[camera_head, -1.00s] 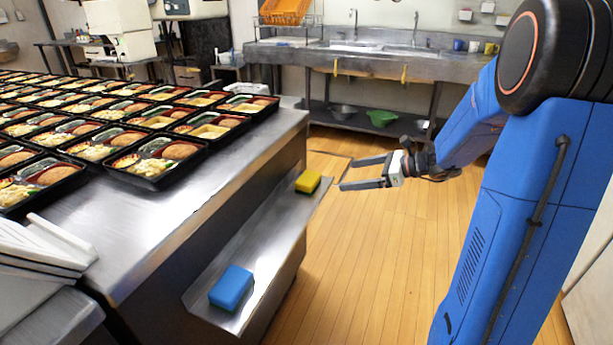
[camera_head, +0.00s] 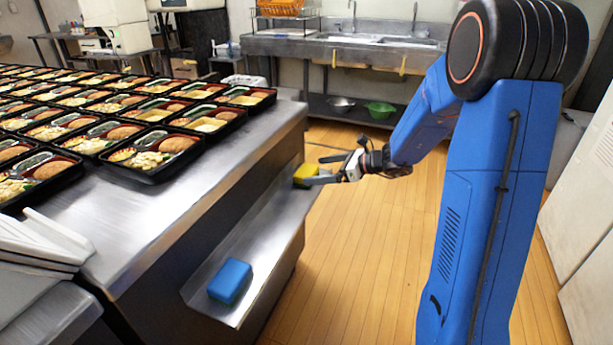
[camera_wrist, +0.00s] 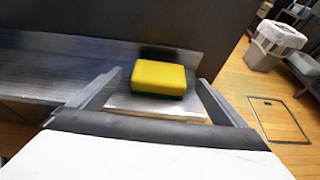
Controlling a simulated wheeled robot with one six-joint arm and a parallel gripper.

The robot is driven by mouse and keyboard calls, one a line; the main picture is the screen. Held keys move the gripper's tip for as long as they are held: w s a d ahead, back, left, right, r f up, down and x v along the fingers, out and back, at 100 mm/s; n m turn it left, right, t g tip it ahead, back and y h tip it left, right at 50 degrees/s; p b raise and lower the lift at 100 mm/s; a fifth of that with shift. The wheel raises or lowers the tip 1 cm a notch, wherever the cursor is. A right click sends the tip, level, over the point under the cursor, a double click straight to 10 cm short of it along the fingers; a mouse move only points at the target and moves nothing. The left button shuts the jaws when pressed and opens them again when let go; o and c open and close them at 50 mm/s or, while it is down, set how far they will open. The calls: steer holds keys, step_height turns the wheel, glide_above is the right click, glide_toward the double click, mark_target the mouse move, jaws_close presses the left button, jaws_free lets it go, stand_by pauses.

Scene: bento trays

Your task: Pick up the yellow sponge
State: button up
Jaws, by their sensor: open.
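The yellow sponge (camera_head: 305,175) lies on the far end of the metal side shelf. The wrist view shows the sponge (camera_wrist: 159,77) with a dark underside, lying flat between and slightly ahead of the fingertips. My gripper (camera_head: 324,170) is at the shelf's far end, beside the sponge, and in the head view one finger overlaps it. In the wrist view my gripper (camera_wrist: 158,82) is open, with one finger left and one right of the sponge. Gaps show on both sides, and nothing is held.
A blue sponge (camera_head: 230,281) lies on the near end of the shelf (camera_head: 254,240). The steel counter (camera_head: 150,205) above carries many bento trays (camera_head: 155,155). White lids or boards (camera_head: 40,240) are stacked at the left. The wooden floor right of the shelf is clear.

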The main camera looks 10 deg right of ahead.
mark_target(310, 171)
steer(key=shift+x, duration=2.7)
steer(key=c, duration=1.1)
